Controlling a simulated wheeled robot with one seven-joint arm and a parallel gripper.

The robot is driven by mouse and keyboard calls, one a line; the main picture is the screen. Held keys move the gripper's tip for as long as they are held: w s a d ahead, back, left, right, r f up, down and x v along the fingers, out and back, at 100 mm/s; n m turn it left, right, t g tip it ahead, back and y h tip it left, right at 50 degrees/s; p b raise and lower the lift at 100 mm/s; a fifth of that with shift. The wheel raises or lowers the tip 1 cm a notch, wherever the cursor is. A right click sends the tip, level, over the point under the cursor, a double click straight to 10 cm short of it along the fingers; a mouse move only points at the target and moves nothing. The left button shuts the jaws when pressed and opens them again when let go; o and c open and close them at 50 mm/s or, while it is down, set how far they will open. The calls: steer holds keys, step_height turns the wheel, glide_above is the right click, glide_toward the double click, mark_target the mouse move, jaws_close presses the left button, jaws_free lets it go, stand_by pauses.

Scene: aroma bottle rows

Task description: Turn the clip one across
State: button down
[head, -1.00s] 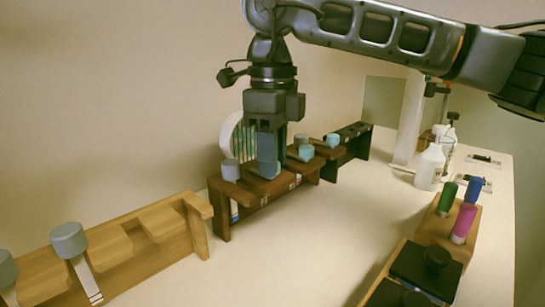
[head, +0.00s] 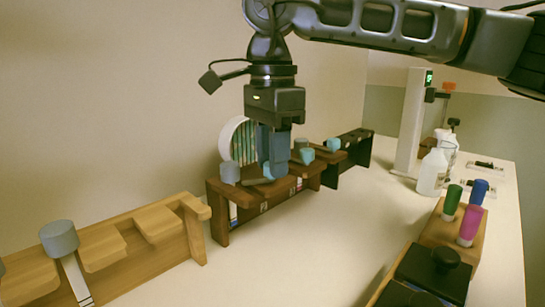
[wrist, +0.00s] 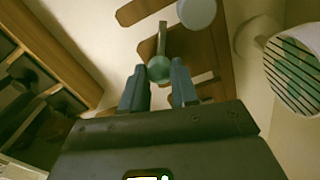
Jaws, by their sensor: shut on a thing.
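My gripper (head: 273,175) points straight down over the dark brown rack (head: 222,232) and is shut on a teal-capped bottle (wrist: 159,69) standing in it. In the wrist view the round teal cap lies between my two fingertips (wrist: 159,88). A narrow grey-green clip (wrist: 162,38) sticks out from this cap, away from my palm. In the head view the clip (head: 257,181) shows left of my fingers, and they hide most of the cap. The bottle's body is hidden by the rack.
A grey-capped bottle (head: 230,172) stands just left of my fingers in the same rack. More teal caps (head: 306,156) (head: 333,145) are to the right. A striped round object (head: 240,140) stands behind. A light wood rack (head: 160,250) is front left; the counter's middle (head: 300,240) is clear.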

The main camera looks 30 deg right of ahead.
steer(key=n, duration=0.5)
steer(key=shift+n, duration=0.4)
stand_by(0.4)
steer(key=c, duration=0.9)
jaws_free()
steer(key=shift+o, duration=0.2)
steer(key=shift+r+p, duration=0.4)
steer(key=shift+r, duration=3.55)
